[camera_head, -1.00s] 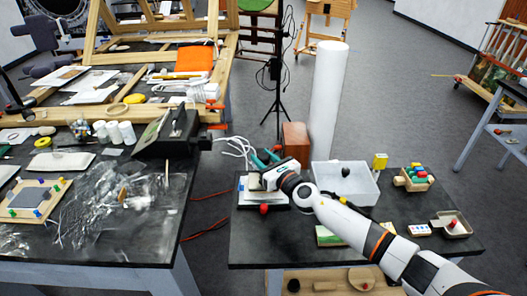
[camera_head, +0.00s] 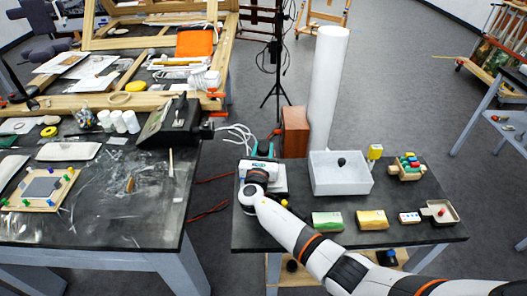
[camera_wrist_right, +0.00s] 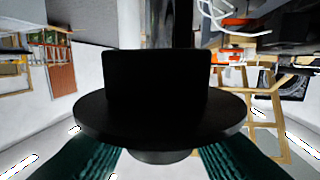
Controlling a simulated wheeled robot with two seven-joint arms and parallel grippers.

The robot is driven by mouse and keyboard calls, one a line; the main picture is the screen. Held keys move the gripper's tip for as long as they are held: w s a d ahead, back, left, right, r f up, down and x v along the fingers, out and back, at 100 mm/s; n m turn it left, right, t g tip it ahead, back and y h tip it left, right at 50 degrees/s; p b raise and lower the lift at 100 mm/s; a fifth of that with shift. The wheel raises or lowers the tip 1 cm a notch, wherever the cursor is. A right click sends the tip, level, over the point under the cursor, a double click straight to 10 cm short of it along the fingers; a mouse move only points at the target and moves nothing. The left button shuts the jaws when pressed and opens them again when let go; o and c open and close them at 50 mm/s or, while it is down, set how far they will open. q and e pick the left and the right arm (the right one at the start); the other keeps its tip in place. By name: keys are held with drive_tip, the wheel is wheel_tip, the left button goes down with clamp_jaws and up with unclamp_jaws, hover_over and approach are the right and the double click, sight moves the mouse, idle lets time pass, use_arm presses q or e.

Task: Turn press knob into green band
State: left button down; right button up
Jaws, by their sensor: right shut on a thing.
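The press (camera_head: 281,187) is a small pale device at the left rear of the right-hand dark table, largely covered by my right arm. My right gripper (camera_head: 260,163) is over it, its fingers hard to make out from the head. In the right wrist view its two dark teal fingers (camera_wrist_right: 163,160) are closed around a black round knob (camera_wrist_right: 160,112) with a wide disc and a black block above it. I take this as the press knob. The green band and any pointer are hidden from me. My left gripper is not in view.
A white bin (camera_head: 340,185) holding a dark round thing stands right of the press. Green (camera_head: 327,221) and yellow (camera_head: 372,219) boxes lie in front of it. A tall white roll (camera_head: 327,90) and a brown box (camera_head: 295,131) stand behind. The left table (camera_head: 100,215) is cluttered.

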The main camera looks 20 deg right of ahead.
drive_tip(key=shift+m+g+h+b, duration=0.75)
drive_tip(key=shift+m+h, duration=0.25)
drive_tip(key=shift+h, duration=0.4)
drive_tip(key=shift+r, duration=0.1)
drive_tip(key=o, duration=1)
drive_tip(key=shift+b+v, duration=0.7)
drive_tip(key=shift+v, duration=5.25)
drive_tip(key=shift+w+a, duration=0.1)
